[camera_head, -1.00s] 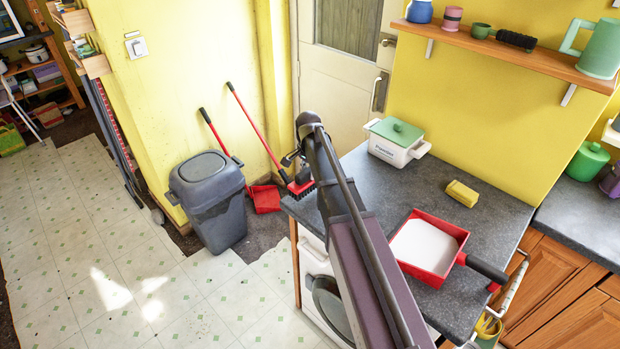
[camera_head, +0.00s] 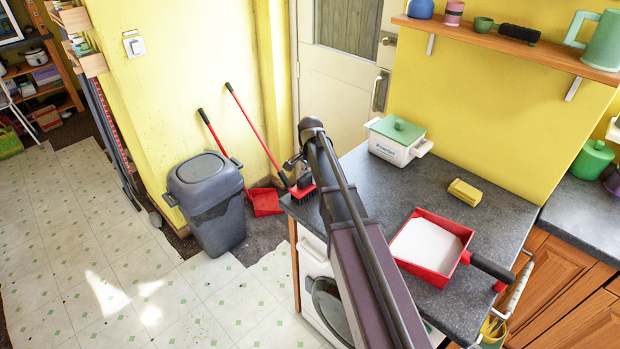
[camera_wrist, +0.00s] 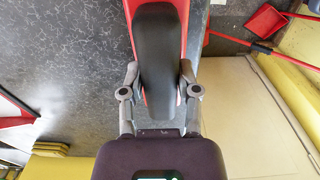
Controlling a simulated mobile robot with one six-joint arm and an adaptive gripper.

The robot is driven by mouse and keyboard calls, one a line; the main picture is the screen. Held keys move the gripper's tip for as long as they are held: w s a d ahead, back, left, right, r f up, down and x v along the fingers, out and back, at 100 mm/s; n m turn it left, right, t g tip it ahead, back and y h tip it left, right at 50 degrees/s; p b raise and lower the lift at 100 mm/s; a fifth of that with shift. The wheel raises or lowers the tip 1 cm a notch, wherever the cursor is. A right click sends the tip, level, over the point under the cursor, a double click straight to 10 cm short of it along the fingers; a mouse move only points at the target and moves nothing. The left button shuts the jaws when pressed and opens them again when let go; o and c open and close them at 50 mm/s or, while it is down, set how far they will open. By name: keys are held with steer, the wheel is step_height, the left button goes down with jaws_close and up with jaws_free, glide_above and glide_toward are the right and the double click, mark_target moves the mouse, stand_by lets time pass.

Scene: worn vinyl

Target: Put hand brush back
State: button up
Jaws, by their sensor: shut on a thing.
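My gripper (camera_wrist: 160,92) is shut on the hand brush (camera_wrist: 157,60), with a finger on each side of its black handle. Red parts of the brush show beyond and beside the handle. In the head view the brush's red body and dark bristles (camera_head: 302,191) show just left of my arm, over the worktop's far left corner. My arm hides most of my gripper there. A red dustpan (camera_head: 462,232) with a pale inside and black handle lies on the grey worktop (camera_head: 485,217), right of my arm.
A yellow sponge (camera_head: 465,191) and a white tin with green lid (camera_head: 398,141) stand on the worktop. A shelf (camera_head: 500,43) with mugs hangs above. A grey bin (camera_head: 207,200), a floor dustpan (camera_head: 265,202) and red poles stand left. The worktop's middle is clear.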

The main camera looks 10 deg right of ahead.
steer(key=shift+f, duration=0.15)
steer(key=o, duration=1)
steer(key=shift+r, duration=0.2)
step_height(320, 180, up, 12)
steer(key=p, duration=1.2)
stand_by(0.3)
